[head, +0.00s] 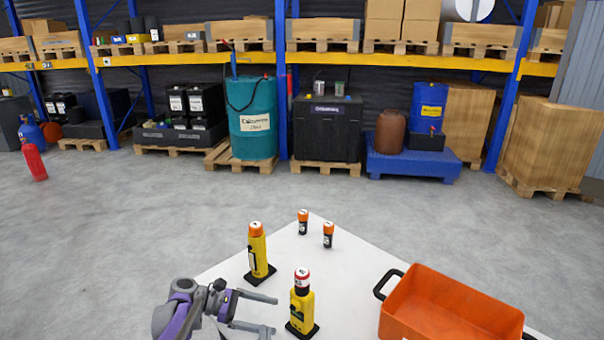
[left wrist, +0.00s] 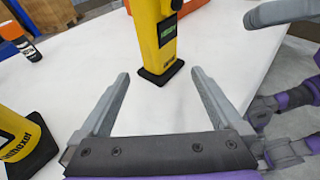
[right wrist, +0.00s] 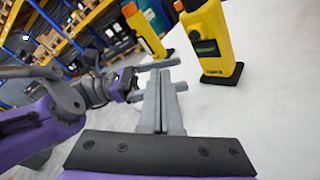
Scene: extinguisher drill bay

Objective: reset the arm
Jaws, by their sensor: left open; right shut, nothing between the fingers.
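Two yellow upright devices on black square bases stand on the white table (head: 222,268). The nearer one (head: 301,309) has a black neck and a red and white top; it also shows in the left wrist view (left wrist: 152,35) and right wrist view (right wrist: 208,42). The farther one (head: 259,252) has an orange top. My left gripper (head: 274,315) is open and empty, its fingers pointing at the nearer device, which is beyond the fingertips in the left wrist view. My right gripper (right wrist: 162,75) is shut and empty, pointing toward the devices; it is outside the head view.
Two small orange and black cylinders (head: 303,222) (head: 328,235) stand at the table's far corner. An orange tray with black handles (head: 397,313) sits at the right. My left arm crosses the left side of the right wrist view. Racks and pallets stand far behind open floor.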

